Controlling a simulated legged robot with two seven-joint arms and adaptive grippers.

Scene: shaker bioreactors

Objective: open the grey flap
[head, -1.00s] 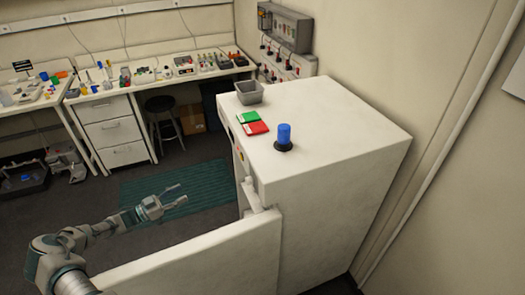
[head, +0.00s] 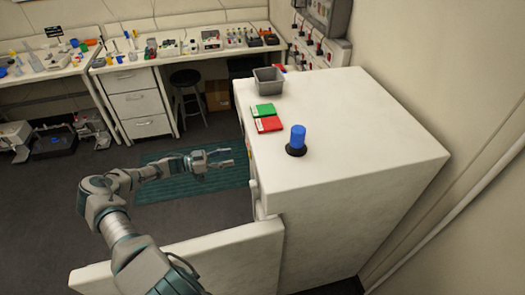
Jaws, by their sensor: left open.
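A large white cabinet (head: 345,190) stands at the right, with its front facing left. A pale door panel (head: 225,262) swings out to the left from its near front corner and stands open. I see no clearly grey flap; the cabinet's front face is mostly hidden by the steep view. My left gripper (head: 225,160) is open and empty, beyond the door panel and just left of the cabinet front, apart from it. My left arm reaches past the panel's outer side. My right gripper is not in view.
A teal mat (head: 175,190) lies on the floor. Benches with drawers (head: 140,102) and a stool (head: 186,90) stand behind.

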